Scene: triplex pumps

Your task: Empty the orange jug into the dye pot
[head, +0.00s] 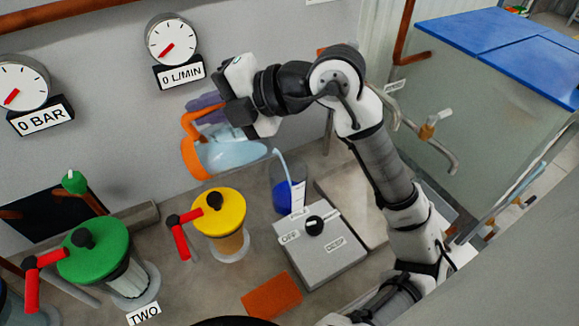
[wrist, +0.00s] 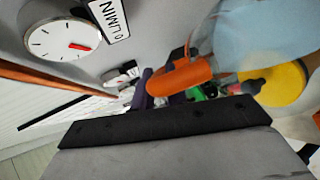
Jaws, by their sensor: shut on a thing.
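The orange jug (head: 228,157) has a clear body with pale blue liquid and an orange handle. My gripper (head: 205,108) is shut on the jug's handle and holds it tilted above the counter, spout to the right. A thin pale stream falls from the spout into a clear pot with dark blue liquid (head: 282,197), which looks like the dye pot. A white label partly covers the pot. In the wrist view the orange handle (wrist: 178,79) and the pale blue jug body (wrist: 262,38) fill the upper right.
A grey box with a black knob (head: 320,250) stands just in front of the pot. A yellow-topped pump (head: 219,208) and a green-topped pump (head: 93,246) stand to the left. An orange block (head: 271,296) lies in front. Gauges (head: 171,40) hang on the wall behind.

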